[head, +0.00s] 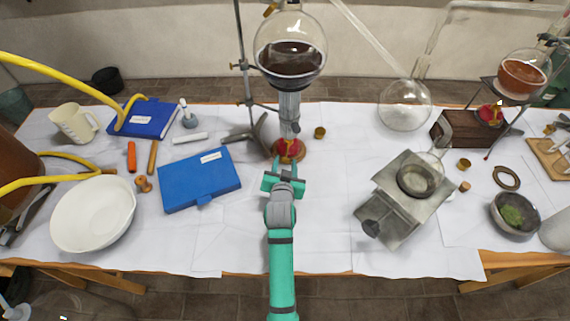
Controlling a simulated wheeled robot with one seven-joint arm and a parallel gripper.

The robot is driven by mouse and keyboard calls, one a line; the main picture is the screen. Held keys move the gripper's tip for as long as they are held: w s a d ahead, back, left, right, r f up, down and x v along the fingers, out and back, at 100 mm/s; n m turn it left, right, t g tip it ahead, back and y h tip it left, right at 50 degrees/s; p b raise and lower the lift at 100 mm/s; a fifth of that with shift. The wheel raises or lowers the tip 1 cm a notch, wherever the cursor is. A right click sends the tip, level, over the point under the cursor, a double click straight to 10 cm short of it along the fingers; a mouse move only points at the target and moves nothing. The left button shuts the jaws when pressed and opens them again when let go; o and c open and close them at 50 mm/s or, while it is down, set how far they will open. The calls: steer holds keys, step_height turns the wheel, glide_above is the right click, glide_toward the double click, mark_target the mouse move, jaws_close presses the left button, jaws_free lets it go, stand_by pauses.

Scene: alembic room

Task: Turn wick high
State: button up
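A small burner (289,151) with a red body and a brass-coloured base stands on the white cloth, under a round flask of dark liquid (290,62). Its wick and any wick knob are too small to make out. My gripper (290,165) is just in front of the burner, on its near side. Its two teal fingers stand apart with nothing seen between them. I cannot tell whether a finger touches the burner base. A second red burner (490,114) stands at the right under a flask of orange-brown liquid (522,73).
A metal stand (245,65) rises just left of the burner. A blue case (199,181) lies left of my gripper, and a metal box heater (405,200) stands to the right. A white bowl (92,214) is far left. Cloth beside my arm is clear.

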stand_by(0.3)
steer(key=v, duration=1)
steer(key=shift+s+r, duration=0.2)
steer(key=shift+s, duration=0.15)
steer(key=shift+f, duration=0.1)
steer(key=shift+n+y, duration=0.3)
steer(key=shift+n, duration=0.2)
steer(key=s+f, duration=0.1)
steer(key=s, duration=0.2)
steer(key=s+f, duration=0.2)
steer(key=s, duration=0.1)
steer(key=s+f, duration=0.1)
steer(key=s, duration=0.2)
steer(key=shift+s+f, duration=0.1)
steer(key=shift+f, duration=0.2)
steer(key=shift+n+t, duration=0.4)
steer(key=shift+n, duration=0.1)
steer(key=s, duration=0.3)
steer(key=s+f, duration=0.1)
steer(key=s, duration=0.6)
steer(key=shift+s+f, duration=0.2)
steer(key=shift+s, duration=0.05)
steer(key=s+r, duration=0.2)
steer(key=s, duration=0.6)
steer(key=s+r+n+t, duration=0.1)
steer(key=s+r, duration=0.2)
steer(key=s, duration=0.6)
steer(key=shift+d+r, duration=0.25)
steer(key=shift+r, duration=0.1)
